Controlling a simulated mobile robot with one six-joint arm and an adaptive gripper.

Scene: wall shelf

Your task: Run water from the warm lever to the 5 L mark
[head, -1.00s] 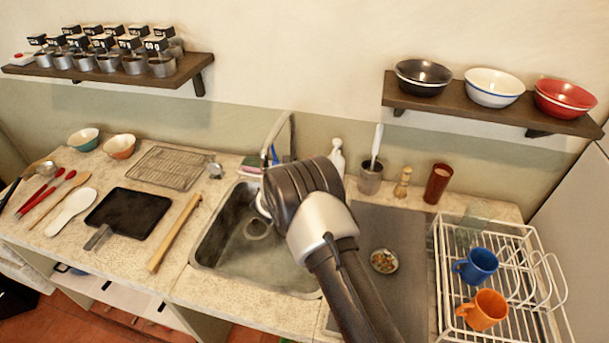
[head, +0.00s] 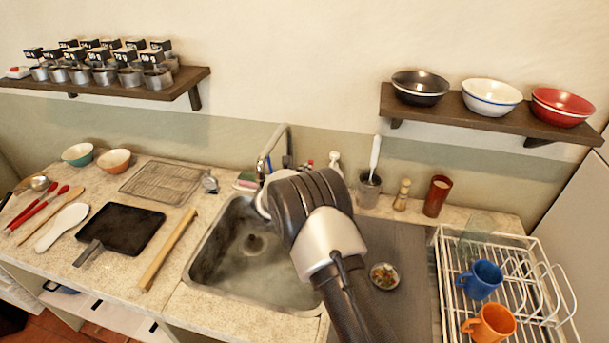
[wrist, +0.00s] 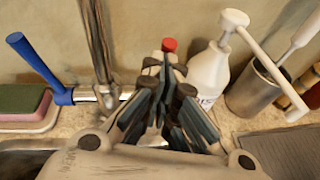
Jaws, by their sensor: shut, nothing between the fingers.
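The metal faucet (head: 272,148) rises at the back of the sink (head: 205,268). In the wrist view, the faucet's upright pipe (wrist: 95,45) stands left of my gripper. A blue lever (wrist: 38,70) leans up and left from the faucet's body. The warm lever's red tip (wrist: 169,45) shows just beyond my fingers. My gripper (wrist: 165,75) is shut and empty in front of this lever; its fingers hide the lower part. I cannot tell whether they touch. In the head view my arm hides the fingers. The drain shows; I cannot make out a water level or a 5 L mark.
A white pump bottle (wrist: 208,70) stands close right of my gripper, with a metal utensil cup (wrist: 252,92) beyond it. A sponge (wrist: 22,103) on a white dish lies at the left. A dish rack (head: 450,300) with mugs stands right of the sink.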

